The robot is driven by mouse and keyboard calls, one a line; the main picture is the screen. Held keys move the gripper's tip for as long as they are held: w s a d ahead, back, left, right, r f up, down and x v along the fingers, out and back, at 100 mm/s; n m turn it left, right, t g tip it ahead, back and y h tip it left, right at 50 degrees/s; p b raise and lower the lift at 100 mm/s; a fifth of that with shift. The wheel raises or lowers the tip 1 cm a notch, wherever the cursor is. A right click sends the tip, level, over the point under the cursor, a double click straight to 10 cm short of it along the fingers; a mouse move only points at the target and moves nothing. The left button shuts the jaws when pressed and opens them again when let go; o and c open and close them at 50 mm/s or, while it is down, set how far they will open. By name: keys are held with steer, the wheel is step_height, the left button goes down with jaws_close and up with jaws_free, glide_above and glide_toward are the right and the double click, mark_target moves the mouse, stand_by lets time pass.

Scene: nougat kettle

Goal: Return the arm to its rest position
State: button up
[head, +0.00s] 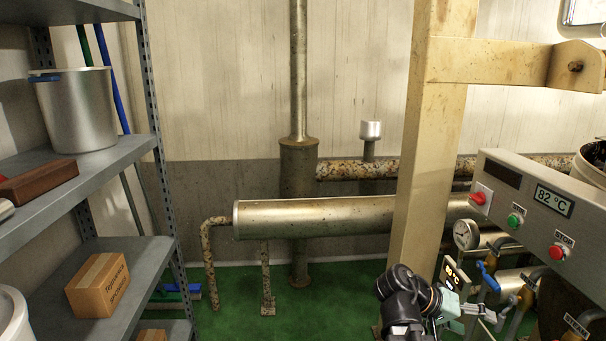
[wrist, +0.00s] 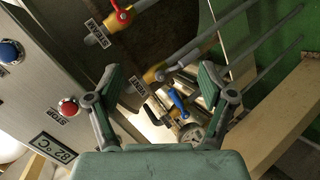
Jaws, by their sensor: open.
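My gripper (head: 460,310) is at the lower right of the head view, at the end of my dark arm, just left of the kettle's pipework. In the wrist view my gripper (wrist: 162,85) has its two green-grey fingers spread wide, with nothing between the tips. Beyond the fingers is a valve with a blue handle (wrist: 178,101), which also shows in the head view (head: 488,276). A steam valve with a red handle (wrist: 122,15) is at the top of the wrist view. Most of my arm is out of view.
A control panel (head: 528,200) reading 82 °C, with START and STOP buttons, stands close by. A gauge (head: 466,235) is below it. A beige post (head: 428,150) rises behind my gripper. Shelves (head: 100,180) at left hold a pot and boxes. Green floor (head: 340,300) between is clear.

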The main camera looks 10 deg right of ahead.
steer(key=s+a+f+n+y+p, duration=0.1)
steer(key=a+f+n+y+p, duration=0.2)
steer(key=a+f+p, duration=0.6)
steer(key=s+a+f+n+y+p, duration=0.1)
steer(key=a+f+n+y+p, duration=0.3)
steer(key=f, duration=0.9)
steer(key=s+a+f+g+y+p, duration=0.2)
steer(key=s+a+f+p, duration=0.2)
steer(key=s+a, duration=0.4)
steer(key=s+a+f+g+y+p, duration=0.2)
steer(key=s+a+p, duration=0.5)
steer(key=s, duration=0.6)
step_height(320, 180, down, 3)
steer(key=shift+s+a+r+y, duration=0.1)
steer(key=shift+s+a+y, duration=0.15)
steer(key=shift+a+y, duration=0.3)
